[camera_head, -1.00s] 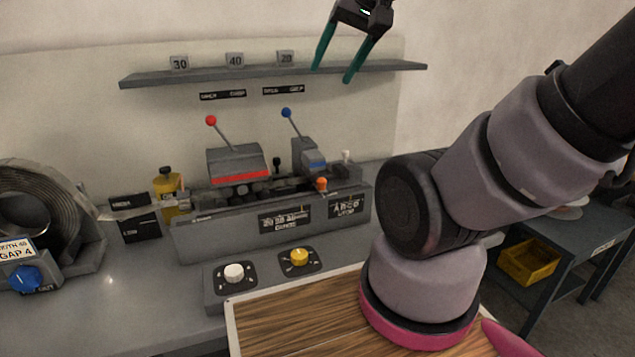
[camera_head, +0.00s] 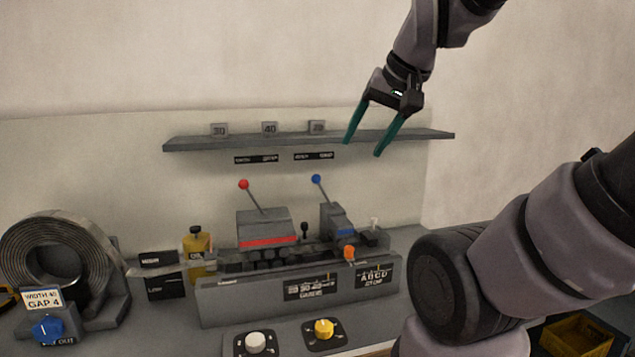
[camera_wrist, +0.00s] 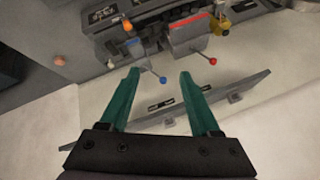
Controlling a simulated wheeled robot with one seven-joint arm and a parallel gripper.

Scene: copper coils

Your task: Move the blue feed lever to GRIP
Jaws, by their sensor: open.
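The blue feed lever (camera_head: 316,179) has a blue ball on a thin rod and leans up and to the left from a grey block (camera_head: 338,222) with a blue band. A label strip (camera_head: 314,156) is on the wall above it; its words are too small to read surely. My gripper (camera_head: 361,146) is open and empty, up and to the right of the lever, in front of the shelf's right part. In the wrist view the blue ball (camera_wrist: 163,80) shows between the fingers of my gripper (camera_wrist: 159,76), beyond their tips and apart from them.
A red-ball lever (camera_head: 243,184) stands left of the blue one. A shelf (camera_head: 190,145) with numbered blocks runs above. An orange knob (camera_head: 349,253), a yellow bottle (camera_head: 196,250) and a metal coil (camera_head: 50,255) are around the machine. White (camera_head: 256,340) and yellow knobs (camera_head: 323,328) sit in front.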

